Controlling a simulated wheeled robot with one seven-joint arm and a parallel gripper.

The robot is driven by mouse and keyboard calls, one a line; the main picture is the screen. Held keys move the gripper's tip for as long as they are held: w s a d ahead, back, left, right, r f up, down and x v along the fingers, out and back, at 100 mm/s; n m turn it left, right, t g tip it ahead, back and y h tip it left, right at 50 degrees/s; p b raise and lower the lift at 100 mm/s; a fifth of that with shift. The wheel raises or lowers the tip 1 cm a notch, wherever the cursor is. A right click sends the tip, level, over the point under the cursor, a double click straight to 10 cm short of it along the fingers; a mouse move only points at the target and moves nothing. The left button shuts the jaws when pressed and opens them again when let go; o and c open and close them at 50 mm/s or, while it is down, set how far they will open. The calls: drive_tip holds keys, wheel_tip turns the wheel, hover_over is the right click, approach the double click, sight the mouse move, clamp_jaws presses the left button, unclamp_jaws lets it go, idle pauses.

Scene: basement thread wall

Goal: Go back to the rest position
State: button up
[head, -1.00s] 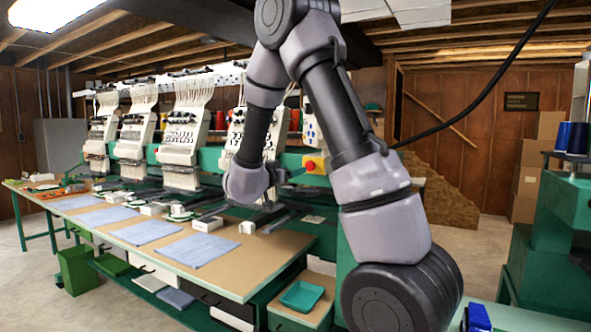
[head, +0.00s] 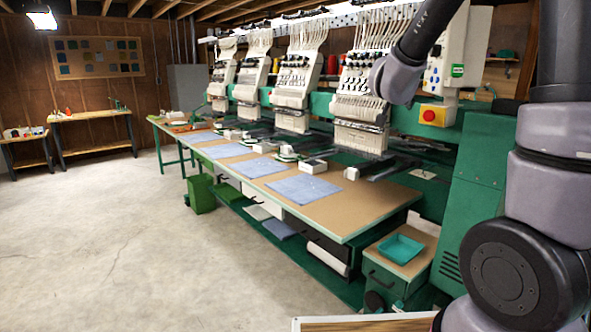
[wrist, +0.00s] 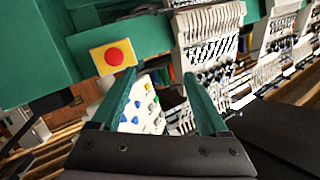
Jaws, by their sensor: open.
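My gripper (wrist: 161,75) shows in the wrist view with its two green fingers apart and nothing between them. Behind the fingers are a white control panel with coloured buttons (wrist: 150,112) and a yellow box with a red button (wrist: 113,57). In the head view my arm stands at the right edge, raised and bent, with a grey joint in front of the right-hand embroidery head (head: 362,90). My gripper cannot be made out in the head view.
The green embroidery machine's long table (head: 350,205) carries several blue cloths. A small drawer cabinet with a teal tray (head: 397,250) stands by its near end. Open concrete floor (head: 120,240) lies at left. Workbenches (head: 92,115) stand at the far wall.

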drive_tip(key=s+a+r+n+g+y, duration=0.1)
drive_tip(key=s+a+r+n+y, duration=0.4)
drive_tip(key=s+y, duration=0.45)
drive_tip(key=s+f+g, duration=0.2)
drive_tip(key=s, duration=0.8)
drive_tip(key=s+f+g+h, duration=0.1)
drive_tip(key=s+f+g, duration=0.1)
drive_tip(key=s, duration=0.8)
drive_tip(key=shift+s+a+n+g, duration=0.3)
drive_tip(key=shift+n+g, duration=0.1)
drive_tip(key=shift+g, duration=0.4)
drive_tip(key=shift+w+a, duration=0.15)
drive_tip(key=shift+a, duration=0.05)
drive_tip(key=shift+c, duration=0.3)
